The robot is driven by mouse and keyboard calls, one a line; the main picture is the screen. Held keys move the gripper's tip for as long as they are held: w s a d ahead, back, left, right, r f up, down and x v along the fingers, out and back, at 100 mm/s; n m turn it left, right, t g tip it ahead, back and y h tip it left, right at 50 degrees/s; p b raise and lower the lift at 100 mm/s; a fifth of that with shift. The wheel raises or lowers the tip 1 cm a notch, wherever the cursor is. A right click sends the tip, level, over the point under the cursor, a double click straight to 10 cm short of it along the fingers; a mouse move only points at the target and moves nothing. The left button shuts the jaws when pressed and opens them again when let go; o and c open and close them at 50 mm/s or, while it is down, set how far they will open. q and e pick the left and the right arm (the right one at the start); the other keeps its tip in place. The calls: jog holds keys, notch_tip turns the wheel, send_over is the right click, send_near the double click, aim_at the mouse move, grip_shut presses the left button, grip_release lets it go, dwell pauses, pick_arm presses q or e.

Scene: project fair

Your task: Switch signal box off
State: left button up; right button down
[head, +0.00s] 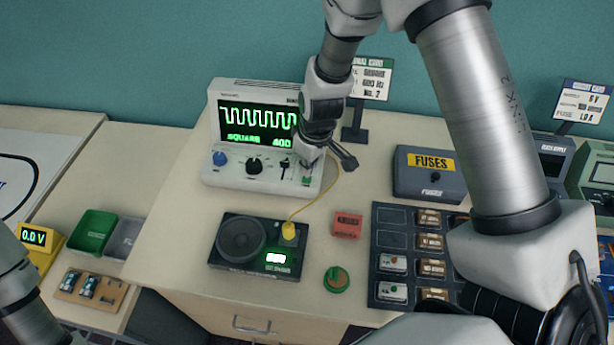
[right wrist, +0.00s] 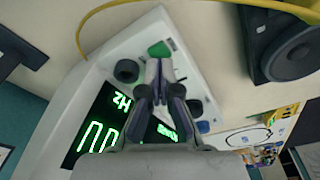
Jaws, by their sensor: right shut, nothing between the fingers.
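The signal box (head: 212,150) is a white unit at the back of the table. Its screen (head: 258,120) is lit, with a green square wave and the words SQUARE and 400. Its front panel has a blue knob (head: 219,158), a black knob (head: 254,166) and a green switch (head: 306,181). My right gripper (head: 309,166) is shut and empty over the panel's right end. In the right wrist view its closed fingertips (right wrist: 160,66) are close to the green switch (right wrist: 160,48); I cannot tell if they touch. My left gripper is out of view.
A black speaker unit (head: 222,262) with a yellow plug and cable stands in front of the box. A red block (head: 347,225), a green round piece (head: 336,280) and a grey FUSES box (head: 430,186) are to the right. A sign (head: 371,80) stands behind my right arm.

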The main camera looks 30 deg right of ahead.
jog(key=shift+w, duration=0.15)
jog(key=shift+f, duration=0.1)
jog(key=shift+f+b, duration=1)
dwell(0.8)
jog(key=shift+r, duration=0.1)
notch_tip(320, 180, up, 10)
jog(key=p, duration=0.8)
dwell(0.3)
